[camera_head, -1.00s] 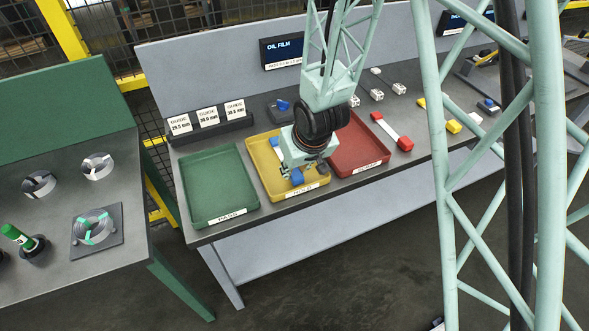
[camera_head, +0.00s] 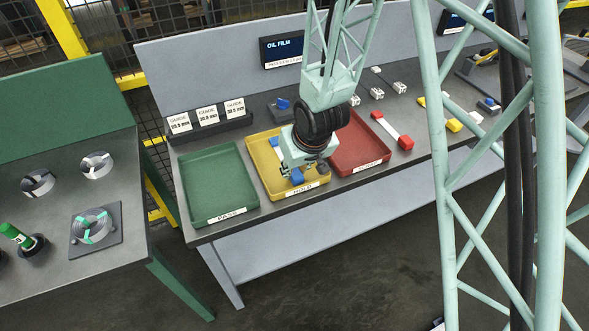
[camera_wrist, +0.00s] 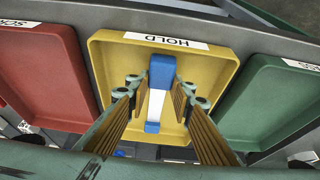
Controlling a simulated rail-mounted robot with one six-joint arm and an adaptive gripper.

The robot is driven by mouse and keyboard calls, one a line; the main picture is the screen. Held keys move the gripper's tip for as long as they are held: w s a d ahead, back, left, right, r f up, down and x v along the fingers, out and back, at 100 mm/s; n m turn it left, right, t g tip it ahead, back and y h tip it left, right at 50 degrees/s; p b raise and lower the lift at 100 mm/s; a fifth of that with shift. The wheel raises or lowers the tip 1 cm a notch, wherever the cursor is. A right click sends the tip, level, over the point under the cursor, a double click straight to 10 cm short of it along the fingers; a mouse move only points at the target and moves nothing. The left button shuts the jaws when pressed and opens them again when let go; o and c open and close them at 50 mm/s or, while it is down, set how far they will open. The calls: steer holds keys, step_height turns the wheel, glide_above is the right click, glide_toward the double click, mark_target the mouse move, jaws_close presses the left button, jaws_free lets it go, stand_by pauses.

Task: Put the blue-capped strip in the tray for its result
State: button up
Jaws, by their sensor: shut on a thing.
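The blue-capped strip (camera_wrist: 154,106), white in the middle with blue ends, is between my gripper's fingers in the wrist view. Its blue end also shows in the head view (camera_head: 297,176). My gripper (camera_wrist: 160,88) is shut on the strip, over the yellow HOLD tray (camera_wrist: 222,60). In the head view my gripper (camera_head: 296,174) is over the same yellow tray (camera_head: 259,160), and my wrist hides part of the tray and strip. I cannot tell whether the strip touches the tray floor.
The green PASS tray (camera_head: 218,185) is empty on the left. The red tray (camera_head: 361,146) is on the right and looks empty. A red-capped strip (camera_head: 392,130) lies beyond it. Guide blocks (camera_head: 208,122) and an OIL FILM screen (camera_head: 283,50) stand behind.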

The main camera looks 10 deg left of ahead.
steer(key=shift+f, duration=0.1)
steer(key=o, duration=1)
steer(key=shift+v, duration=3.8)
